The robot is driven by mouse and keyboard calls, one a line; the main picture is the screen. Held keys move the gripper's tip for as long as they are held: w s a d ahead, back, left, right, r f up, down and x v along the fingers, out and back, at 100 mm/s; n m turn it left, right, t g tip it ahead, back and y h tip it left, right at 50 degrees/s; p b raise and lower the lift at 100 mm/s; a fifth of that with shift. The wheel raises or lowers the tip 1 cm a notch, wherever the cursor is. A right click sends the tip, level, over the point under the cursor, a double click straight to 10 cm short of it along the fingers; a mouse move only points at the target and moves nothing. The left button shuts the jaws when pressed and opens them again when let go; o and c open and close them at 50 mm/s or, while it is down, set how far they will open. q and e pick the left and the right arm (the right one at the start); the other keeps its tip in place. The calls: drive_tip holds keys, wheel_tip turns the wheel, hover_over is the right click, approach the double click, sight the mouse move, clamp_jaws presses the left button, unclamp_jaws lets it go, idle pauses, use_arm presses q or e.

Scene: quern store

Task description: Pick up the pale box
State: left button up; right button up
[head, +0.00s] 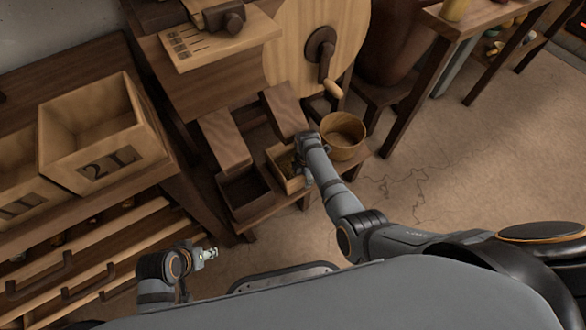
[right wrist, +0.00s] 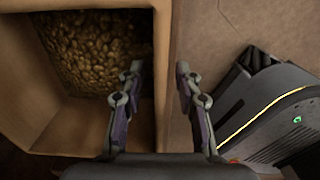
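The pale box (head: 281,174) is a small open wooden box on the low shelf in the head view, partly hidden by my right gripper (head: 305,144). In the right wrist view the box wall (right wrist: 162,50) runs between the fingers, and brown grains or beans lie inside. My right gripper (right wrist: 160,84) is open, one finger over the inside of the box and one outside. I cannot tell whether either finger touches the wall. My left gripper (head: 207,254) is low in the head view, away from the box; its opening is too small to tell.
A dark box (head: 243,190) stands left of the pale box. Two sloping wooden boards (head: 226,142) rise behind them. A round wooden tub (head: 343,136) is close on the right. A large crate marked 2L (head: 105,165) stands at left. Floor (head: 450,150) is clear at right.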

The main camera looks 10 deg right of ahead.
drive_tip(key=shift+r, duration=0.1)
clamp_jaws()
idle(0.3)
drive_tip(key=shift+w+r+p, duration=0.1)
drive_tip(key=shift+r+p, duration=0.4)
drive_tip(key=shift+r, duration=0.1)
use_arm(q)
wheel_tip(320, 180, up, 4)
drive_tip(key=s+a+g+p, duration=0.1)
drive_tip(key=a+g+p, duration=0.1)
drive_tip(key=p, duration=0.2)
drive_tip(key=s+a+f+p, duration=0.1)
drive_tip(key=a+f+p, duration=0.1)
drive_tip(key=f, duration=0.6)
drive_tip(key=s+a+f+y+p, duration=0.1)
drive_tip(key=f+p, duration=0.1)
drive_tip(key=f, duration=0.5)
drive_tip(key=shift+s+a+f+y, duration=0.25)
drive_tip(key=shift+a+f+y, duration=0.05)
drive_tip(key=shift+a+f, duration=0.05)
use_arm(e)
drive_tip(key=s+d+r, duration=0.1)
drive_tip(key=s+d, duration=0.2)
drive_tip(key=s, duration=0.5)
drive_tip(key=s+d+r, duration=0.1)
drive_tip(key=s+d, duration=0.2)
drive_tip(key=s, duration=0.6)
drive_tip(key=shift+r, duration=0.15)
